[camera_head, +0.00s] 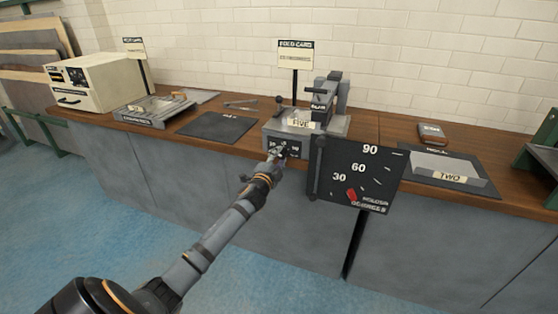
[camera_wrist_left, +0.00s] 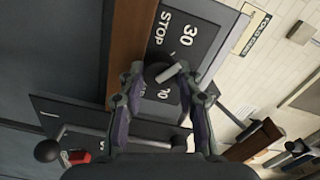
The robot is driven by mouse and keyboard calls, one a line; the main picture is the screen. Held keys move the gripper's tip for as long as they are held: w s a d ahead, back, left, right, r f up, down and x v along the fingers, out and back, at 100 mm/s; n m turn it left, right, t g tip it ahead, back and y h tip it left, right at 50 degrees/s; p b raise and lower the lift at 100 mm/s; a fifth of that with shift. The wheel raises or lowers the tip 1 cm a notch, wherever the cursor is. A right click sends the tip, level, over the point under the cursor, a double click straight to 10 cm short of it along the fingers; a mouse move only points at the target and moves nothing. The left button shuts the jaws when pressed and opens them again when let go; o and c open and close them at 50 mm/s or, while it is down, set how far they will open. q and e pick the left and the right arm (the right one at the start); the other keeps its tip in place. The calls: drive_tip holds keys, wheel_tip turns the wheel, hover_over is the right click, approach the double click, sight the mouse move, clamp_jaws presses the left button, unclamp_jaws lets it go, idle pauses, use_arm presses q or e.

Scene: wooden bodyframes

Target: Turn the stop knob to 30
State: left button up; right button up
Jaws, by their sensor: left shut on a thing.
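The stop knob (camera_wrist_left: 156,73) is a dark round knob with a pale pointer bar, on a dark plate (camera_wrist_left: 178,40) marked STOP and 30. In the left wrist view the pale bar slants across the knob. Another number beside it is partly hidden. My left gripper (camera_wrist_left: 164,78) has its fingers on either side of the knob and is shut on it. In the head view my left gripper (camera_head: 283,152) reaches the front of the grey bending machine (camera_head: 330,126) and hides most of the knob. My right gripper is not in view.
A black angle board (camera_head: 385,175) marked 30, 60 and 90, with a red pointer (camera_head: 351,195), stands close right of my gripper. A dark mat (camera_head: 215,126) lies to the left on the wooden bench. A tray (camera_head: 447,170) labelled TWO is at the right.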

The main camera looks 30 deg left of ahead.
use_arm(q)
drive_tip(key=shift+n, duration=0.6)
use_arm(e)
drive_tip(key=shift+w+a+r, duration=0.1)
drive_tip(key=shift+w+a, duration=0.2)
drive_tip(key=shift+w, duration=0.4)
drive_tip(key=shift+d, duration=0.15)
use_arm(q)
drive_tip(key=o, duration=1.2)
drive_tip(key=shift+c, duration=0.2)
drive_tip(key=shift+s+f, duration=0.1)
drive_tip(key=shift+s, duration=0.15)
drive_tip(key=v, duration=1.1)
drive_tip(key=shift+s, duration=0.25)
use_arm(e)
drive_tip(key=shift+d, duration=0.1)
